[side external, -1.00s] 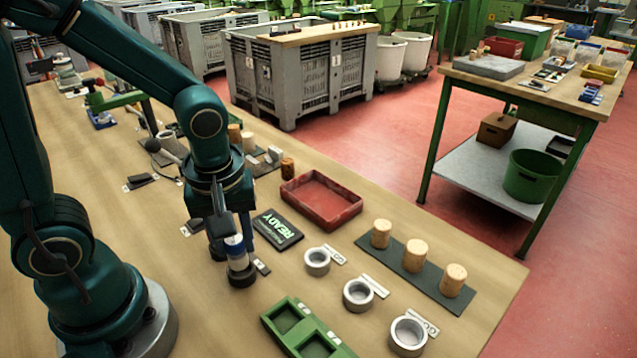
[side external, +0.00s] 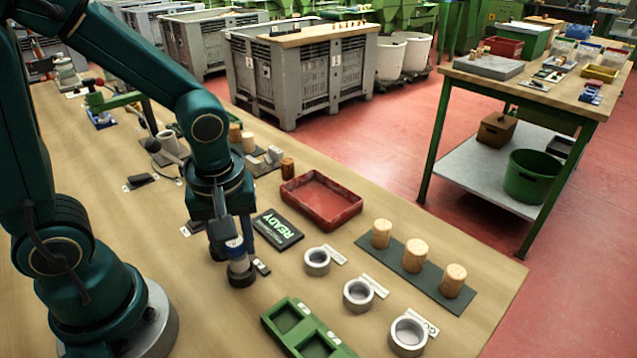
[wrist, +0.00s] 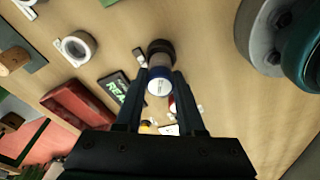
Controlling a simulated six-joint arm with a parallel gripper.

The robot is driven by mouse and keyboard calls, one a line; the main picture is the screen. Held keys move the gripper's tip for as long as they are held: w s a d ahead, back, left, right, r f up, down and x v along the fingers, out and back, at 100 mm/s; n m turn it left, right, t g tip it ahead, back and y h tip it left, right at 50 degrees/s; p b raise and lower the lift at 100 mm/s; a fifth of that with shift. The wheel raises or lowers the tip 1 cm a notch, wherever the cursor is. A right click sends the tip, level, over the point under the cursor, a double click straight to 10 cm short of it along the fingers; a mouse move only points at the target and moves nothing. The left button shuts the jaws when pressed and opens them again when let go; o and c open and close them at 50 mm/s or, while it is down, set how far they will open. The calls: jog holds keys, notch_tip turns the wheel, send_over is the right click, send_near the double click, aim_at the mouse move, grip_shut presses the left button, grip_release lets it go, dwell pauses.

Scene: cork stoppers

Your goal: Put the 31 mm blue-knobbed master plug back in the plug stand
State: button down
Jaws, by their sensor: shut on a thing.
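The master plug (side external: 239,262) is a grey metal cylinder with a blue knob and a pale top. My gripper (side external: 232,240) is shut on its knob. In the wrist view the plug (wrist: 159,68) stands between the two finger ends of my gripper (wrist: 160,84), its pale top facing the camera. A dark round base, apparently the plug stand (side external: 242,280), is directly under the plug; it also shows in the wrist view (wrist: 160,47). The plug's lower end meets this base, but I cannot tell how deep it sits.
A black READY display (side external: 278,229) and a red tray (side external: 321,199) lie to the right. Several metal rings (side external: 358,294) with labels stand nearby. Cork stoppers (side external: 414,255) stand on a dark strip. A green two-pocket tray (side external: 306,328) is at the front.

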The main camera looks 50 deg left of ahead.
jog(key=shift+f, duration=1.15)
dwell(0.9)
jog(key=shift+c, duration=2.2)
grip_release()
jog(key=shift+s+d+r, duration=0.1)
jog(key=shift+d+r, duration=0.05)
jog(key=shift+r, duration=1.15)
jog(key=shift+s+d+r, duration=0.1)
jog(key=shift+d+r, duration=0.05)
jog(key=shift+r, duration=1.1)
